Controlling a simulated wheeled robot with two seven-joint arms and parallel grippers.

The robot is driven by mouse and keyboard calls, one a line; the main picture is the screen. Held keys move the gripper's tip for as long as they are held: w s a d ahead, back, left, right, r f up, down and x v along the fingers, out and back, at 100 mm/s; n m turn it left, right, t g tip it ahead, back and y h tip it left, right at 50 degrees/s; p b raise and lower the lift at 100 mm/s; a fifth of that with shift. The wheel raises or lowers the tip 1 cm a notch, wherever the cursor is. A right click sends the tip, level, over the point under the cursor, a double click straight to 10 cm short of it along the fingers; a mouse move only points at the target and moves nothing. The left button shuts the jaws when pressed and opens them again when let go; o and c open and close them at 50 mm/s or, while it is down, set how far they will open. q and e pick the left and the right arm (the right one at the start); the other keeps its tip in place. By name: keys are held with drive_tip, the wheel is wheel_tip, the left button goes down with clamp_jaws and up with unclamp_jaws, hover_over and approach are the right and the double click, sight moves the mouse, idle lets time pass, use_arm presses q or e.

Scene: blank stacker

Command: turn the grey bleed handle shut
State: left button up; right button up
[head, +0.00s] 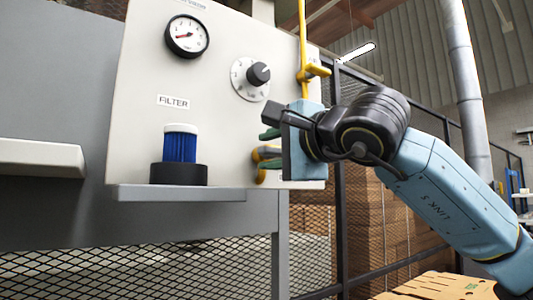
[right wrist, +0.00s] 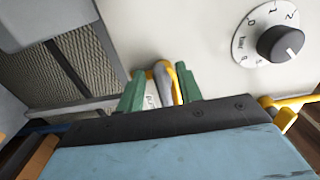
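The grey bleed handle (right wrist: 162,82) shows in the right wrist view as a rounded grey bar, beside a curved yellow pipe (right wrist: 178,80). My right gripper (right wrist: 160,92) has its two green fingers apart, one on each side of the handle and pipe. I see gaps beside them and no clear grip. In the head view my right gripper (head: 268,150) is at the lower right of the white panel (head: 215,110). Its body hides most of the handle there. My left gripper is not in view.
A black-knobbed dial (head: 258,74) sits above the gripper, and a gauge (head: 187,36) is farther up left. A blue filter (head: 180,146) stands on a grey shelf (head: 190,193). A yellow pipe (head: 303,50) runs down the panel's right edge. Mesh fencing (head: 400,95) is behind.

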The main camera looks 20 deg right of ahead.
drive_tip(key=b+v, duration=0.2)
drive_tip(key=v, duration=1)
